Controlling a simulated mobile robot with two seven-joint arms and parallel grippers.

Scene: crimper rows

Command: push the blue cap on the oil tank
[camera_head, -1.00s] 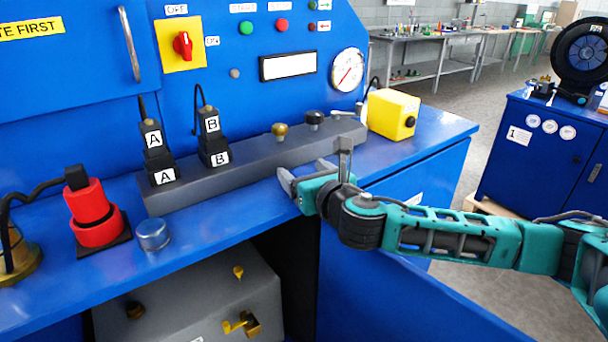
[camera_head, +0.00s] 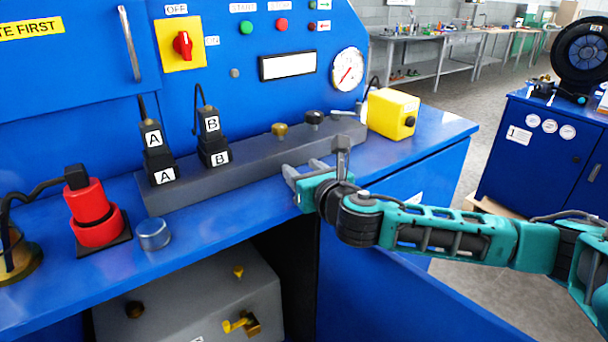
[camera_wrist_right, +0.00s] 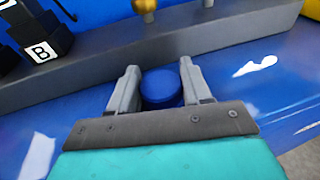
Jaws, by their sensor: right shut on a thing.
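The blue cap (camera_wrist_right: 161,87) shows in the right wrist view as a round blue piece between the two fingers of my right gripper (camera_wrist_right: 162,84). The fingers are shut on it, at the blue bench top. In the head view my right gripper (camera_head: 306,171) is at the front of the grey rail, and the cap is hidden there. I cannot tell whether the cap touches the bench. The oil tank (camera_head: 185,305) is the grey box in the open cabinet below the bench, with a dark round port (camera_head: 134,310) and brass fittings. My left gripper is not in view.
The grey rail (camera_head: 260,160) carries plugs A (camera_head: 155,150) and B (camera_head: 212,140) and two knobs. A red plug (camera_head: 92,215) and a steel-blue cylinder (camera_head: 153,235) stand at left. A yellow box (camera_head: 392,113) is at right. An open blue door (camera_head: 400,295) is beside the tank.

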